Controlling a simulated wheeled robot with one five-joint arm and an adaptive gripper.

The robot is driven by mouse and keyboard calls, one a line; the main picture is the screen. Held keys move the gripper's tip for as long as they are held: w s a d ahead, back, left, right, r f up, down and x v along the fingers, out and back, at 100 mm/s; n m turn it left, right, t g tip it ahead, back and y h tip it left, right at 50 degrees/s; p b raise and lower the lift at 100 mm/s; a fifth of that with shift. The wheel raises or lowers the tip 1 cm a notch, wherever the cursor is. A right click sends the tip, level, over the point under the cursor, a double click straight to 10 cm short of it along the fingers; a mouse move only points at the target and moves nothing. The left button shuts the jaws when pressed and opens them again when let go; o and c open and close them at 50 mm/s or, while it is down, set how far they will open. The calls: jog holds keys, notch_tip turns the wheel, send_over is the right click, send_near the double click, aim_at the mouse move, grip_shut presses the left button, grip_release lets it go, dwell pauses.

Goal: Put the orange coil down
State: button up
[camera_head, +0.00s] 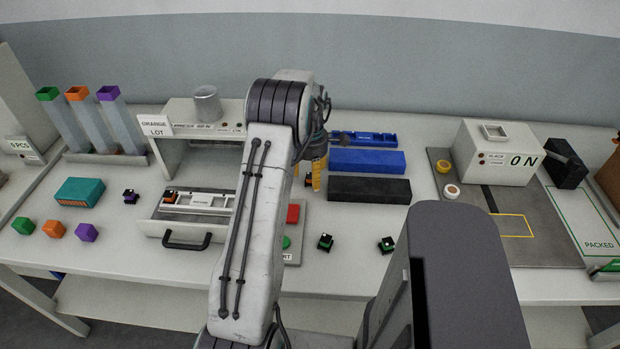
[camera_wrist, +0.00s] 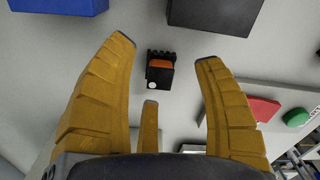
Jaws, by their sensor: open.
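The orange coil (camera_wrist: 160,68) shows in the wrist view as a small black piece with an orange middle and a white dot at one corner. It lies on the pale table top, ahead of my fingertips and apart from them. My gripper (camera_wrist: 165,52) is open, with its yellow fingers spread to either side and nothing between them. In the head view my gripper (camera_head: 317,172) is low over the table, left of the blue and black blocks. My arm and fingers mostly hide the coil there.
A blue block (camera_head: 367,161) and a black block (camera_head: 369,190) stand close to the right. An open drawer (camera_head: 188,228) with a fixture is on the left. Red (camera_head: 293,214) and green buttons are nearer. Two green-marked pieces (camera_head: 326,242) (camera_head: 387,245) lie in front.

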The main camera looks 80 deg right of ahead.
jog(key=shift+f, duration=0.95)
jog(key=shift+o, duration=0.3)
jog(key=c, duration=1.2)
jog(key=shift+r, duration=0.1)
jog(key=shift+r, duration=0.2)
grip_shut()
jog(key=shift+r, duration=0.35)
jog(key=r, duration=0.3)
jog(key=shift+s+a+r+b, duration=0.15)
jog(key=shift+s+a+b, duration=0.05)
jog(key=shift+s+b, duration=0.2)
jog(key=s+a+r+b, duration=0.1)
jog(key=s+a+r, duration=0.4)
jog(key=s, duration=0.4)
jog(key=shift+s+r, duration=0.2)
jog(key=shift+r, duration=0.5)
